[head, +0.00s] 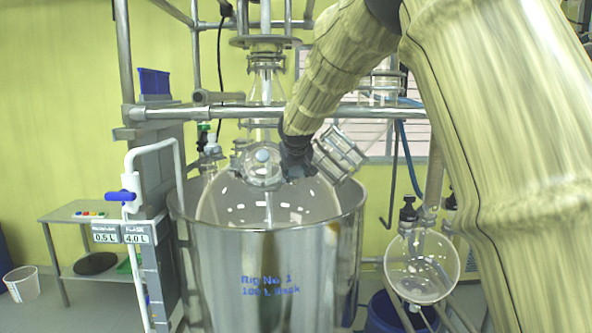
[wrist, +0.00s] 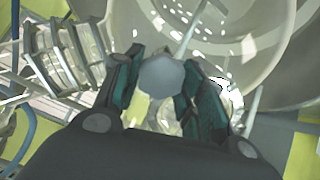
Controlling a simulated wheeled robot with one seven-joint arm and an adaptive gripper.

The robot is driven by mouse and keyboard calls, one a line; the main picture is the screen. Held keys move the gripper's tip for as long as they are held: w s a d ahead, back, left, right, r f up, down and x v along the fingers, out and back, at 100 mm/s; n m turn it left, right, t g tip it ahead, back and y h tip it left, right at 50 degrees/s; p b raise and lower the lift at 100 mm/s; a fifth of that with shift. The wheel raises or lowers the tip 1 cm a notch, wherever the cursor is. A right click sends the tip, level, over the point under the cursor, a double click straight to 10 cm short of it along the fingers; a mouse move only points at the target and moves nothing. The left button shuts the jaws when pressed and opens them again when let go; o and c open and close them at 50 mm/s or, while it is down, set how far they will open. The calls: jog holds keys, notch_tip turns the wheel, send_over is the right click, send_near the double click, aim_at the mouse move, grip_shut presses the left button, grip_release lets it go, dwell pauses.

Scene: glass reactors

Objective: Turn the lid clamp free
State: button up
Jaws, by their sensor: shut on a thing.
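The lid clamp shows as a pale grey-white round knob (wrist: 162,78) between my fingers in the wrist view. It also shows in the head view as a pale knob (head: 262,155) in front of the glass lid. My gripper (wrist: 162,66) has its dark green-padded fingers on both sides of the knob, shut on it. In the head view my gripper (head: 291,165) is dark and reaches in from the right, beside the knob. The glass lid (head: 290,205) sits on the steel reactor vessel (head: 268,270). The rest of the clamp is hidden by the fingers.
A steel frame bar (head: 290,112) crosses just above the lid, close to my arm. A ribbed metal-and-glass fitting (head: 339,153) stands right of my gripper. A round glass flask (head: 421,266) hangs at the right. A side table (head: 85,215) stands at the left.

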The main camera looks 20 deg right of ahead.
jog(key=n+p, duration=0.1)
jog(key=n, duration=0.3)
jog(key=shift+n, duration=0.3)
jog(key=shift+a+n+p, duration=0.1)
jog(key=shift+n+p, duration=0.35)
jog(key=shift+n, duration=1.05)
jog(key=shift+f, duration=0.1)
jog(key=o, duration=1)
jog(key=v, duration=1.2)
